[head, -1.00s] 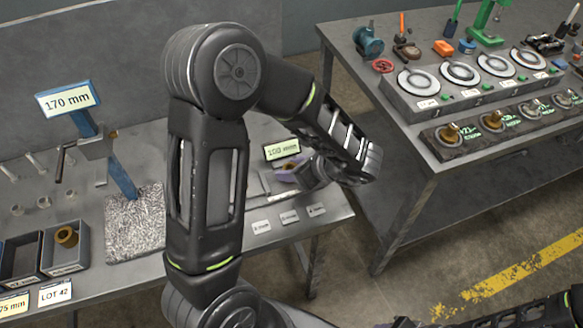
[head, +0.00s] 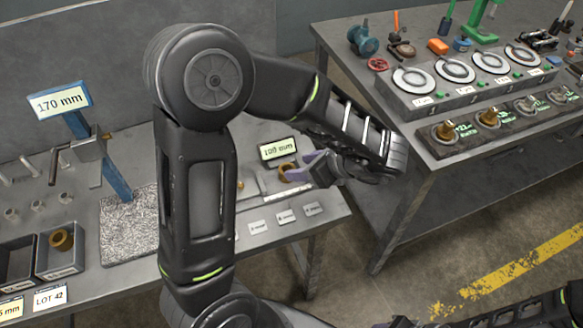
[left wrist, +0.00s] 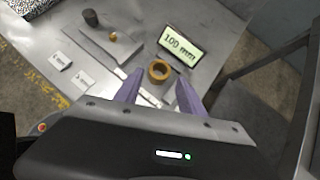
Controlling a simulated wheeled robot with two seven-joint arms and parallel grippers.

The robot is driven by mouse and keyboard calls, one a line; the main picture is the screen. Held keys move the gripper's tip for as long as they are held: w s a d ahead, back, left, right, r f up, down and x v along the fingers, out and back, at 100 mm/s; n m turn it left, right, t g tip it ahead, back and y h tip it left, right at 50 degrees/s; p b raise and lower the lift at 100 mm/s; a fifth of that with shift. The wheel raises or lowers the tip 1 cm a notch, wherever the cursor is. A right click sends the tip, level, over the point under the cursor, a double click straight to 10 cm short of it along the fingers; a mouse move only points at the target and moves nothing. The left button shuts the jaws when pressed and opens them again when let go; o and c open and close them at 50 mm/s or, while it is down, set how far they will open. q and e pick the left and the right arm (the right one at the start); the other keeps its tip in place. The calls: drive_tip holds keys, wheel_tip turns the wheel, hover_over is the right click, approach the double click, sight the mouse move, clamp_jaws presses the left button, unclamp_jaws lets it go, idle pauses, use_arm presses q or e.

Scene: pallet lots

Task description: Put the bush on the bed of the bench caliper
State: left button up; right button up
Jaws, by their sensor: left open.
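The bush (head: 288,170), a brass-coloured ring, sits beside the 100 mm display of the bench caliper (head: 278,149). In the left wrist view the bush (left wrist: 159,71) shows its open top and stands by the end of the caliper's pale scale, apparently resting on the bed; the exact contact is hidden. My left gripper (left wrist: 157,87) is open, its purple fingers on either side of the near side of the bush, with gaps. In the head view the left gripper (head: 314,167) is just right of the bush. My right arm shows only partly at the bottom right edge.
A similar brass bush (head: 61,240) lies in a grey bin at left. A 170 mm gauge (head: 60,101) stands by a speckled plate. Small white labels (head: 286,217) lie along the bench's front edge. A second bench (head: 425,145) with dials stands at right.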

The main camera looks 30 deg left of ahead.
use_arm(q)
drive_tip(key=p+v, duration=0.2)
drive_tip(key=v, duration=0.3)
drive_tip(key=shift+d+r, duration=0.15)
drive_tip(key=shift+r, duration=0.05)
drive_tip(key=shift+f, duration=0.1)
